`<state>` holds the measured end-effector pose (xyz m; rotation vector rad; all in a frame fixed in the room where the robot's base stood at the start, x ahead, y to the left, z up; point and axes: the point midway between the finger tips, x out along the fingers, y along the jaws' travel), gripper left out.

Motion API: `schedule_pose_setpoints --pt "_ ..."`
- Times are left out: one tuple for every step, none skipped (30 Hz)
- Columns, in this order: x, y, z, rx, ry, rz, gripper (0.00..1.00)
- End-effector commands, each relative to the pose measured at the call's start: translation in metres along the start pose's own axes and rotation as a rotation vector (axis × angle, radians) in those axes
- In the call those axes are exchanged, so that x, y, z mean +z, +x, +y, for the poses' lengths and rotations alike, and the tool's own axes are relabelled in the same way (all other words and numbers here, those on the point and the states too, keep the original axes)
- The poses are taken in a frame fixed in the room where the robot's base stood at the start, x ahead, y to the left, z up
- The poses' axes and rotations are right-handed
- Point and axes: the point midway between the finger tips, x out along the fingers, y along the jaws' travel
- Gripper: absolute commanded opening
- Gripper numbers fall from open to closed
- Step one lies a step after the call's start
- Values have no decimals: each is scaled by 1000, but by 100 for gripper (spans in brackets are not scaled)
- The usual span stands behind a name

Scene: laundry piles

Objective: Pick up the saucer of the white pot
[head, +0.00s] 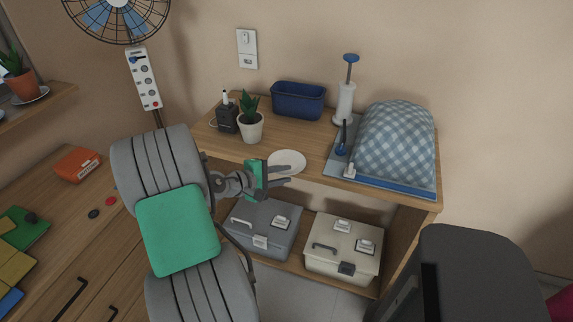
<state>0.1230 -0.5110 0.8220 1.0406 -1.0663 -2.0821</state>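The white saucer (288,160) shows at the front edge of the wooden shelf top, apart from the white pot. It appears to overlap that edge; I cannot tell whether it lies flat on the wood or sticks out. The white pot (250,128) with a spiky green plant stands behind and left of it. My gripper (286,175) is at the saucer's near left side, fingers pointing right. The fingers are spread apart, one overlapping the saucer's lower edge in the picture and one below it. I see nothing clearly clamped between them.
A blue bin (299,100), a black box (227,118) and a white pump bottle (344,104) stand at the back. A checkered cloth dome (396,143) sits on a blue mat at the right. Two toolboxes (263,229) (343,250) are below. A wooden cabinet is at left.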

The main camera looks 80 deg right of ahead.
Motion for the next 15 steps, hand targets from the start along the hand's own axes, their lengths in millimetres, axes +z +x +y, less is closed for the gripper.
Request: schedule_pose_setpoints --pt "0 0 0 0 0 0 19" --pt "0 0 0 0 0 0 16" --pt "0 0 0 0 0 0 13" --pt "0 0 0 0 0 0 10" --pt "0 0 0 0 0 0 8" --pt "0 0 0 0 0 0 5" --pt "0 0 0 0 0 0 2" --pt "0 0 0 0 0 0 0" --pt "0 0 0 0 0 0 0" --pt "0 0 0 0 0 0 0" --pt "0 0 0 0 0 0 0" --pt "0 0 0 0 0 0 0" --pt "0 0 0 0 0 0 0" --pt "0 0 0 0 0 0 0" --pt "0 0 0 0 0 0 0"
